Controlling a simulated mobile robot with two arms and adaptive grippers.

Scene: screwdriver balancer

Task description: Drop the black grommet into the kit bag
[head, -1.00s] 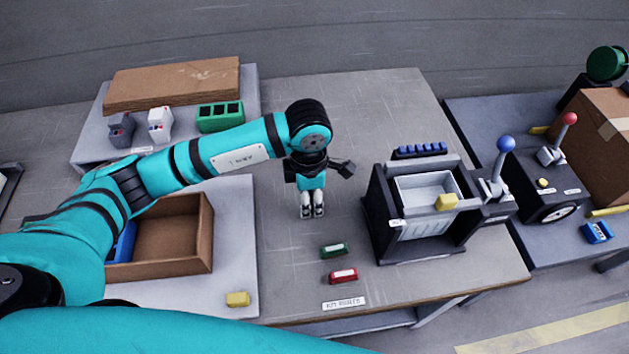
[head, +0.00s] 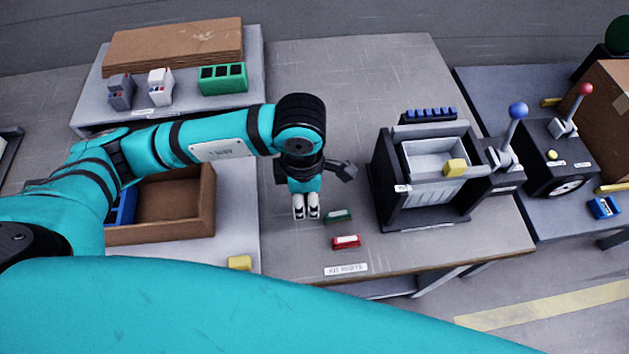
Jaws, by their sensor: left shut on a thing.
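My left gripper (head: 306,212) points down over the middle table, just left of a small green block (head: 338,216). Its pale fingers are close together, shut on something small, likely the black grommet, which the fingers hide. The kit bag appears to be the open pale grey bag (head: 424,190) in a black stand, to the right of my left gripper and apart from it. A yellow block (head: 455,166) shows at the bag's right side. My right gripper is out of view.
A red block (head: 346,241) lies near the table's front edge, behind a label. A blue-knobbed lever (head: 517,112) stands right of the bag stand. A brown bin (head: 175,230) and yellow block (head: 239,263) are left. The table's back part is clear.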

